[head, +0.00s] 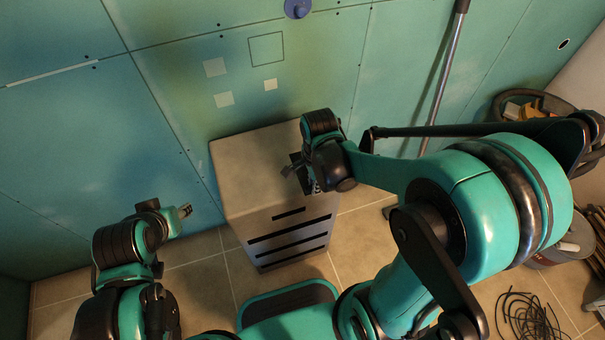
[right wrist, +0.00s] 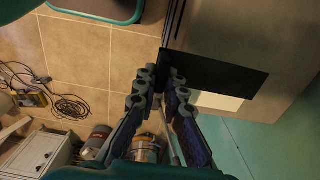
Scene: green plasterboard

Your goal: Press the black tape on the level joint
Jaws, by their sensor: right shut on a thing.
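My right gripper (head: 291,170) is over the top of a pale box, near its front right part. In the right wrist view its fingers (right wrist: 163,88) are closed on the black tape (right wrist: 222,74), a flat dark strip that sticks out to the right. The level joint (head: 200,37) is a thin dark line running across the green plasterboard in the head view, rising to the right. The tape is apart from it. My left gripper (head: 184,211) is at the lower left in front of the wall, its finger gap too small to judge.
The box (head: 245,175) stands against the wall, with several dark strips on its front (head: 288,214). A pale strip (head: 50,75) lies along the joint at left. A blue-purple knob (head: 297,8) is on the wall. A pole (head: 445,75) leans at right. Cables (head: 528,318) lie on the floor.

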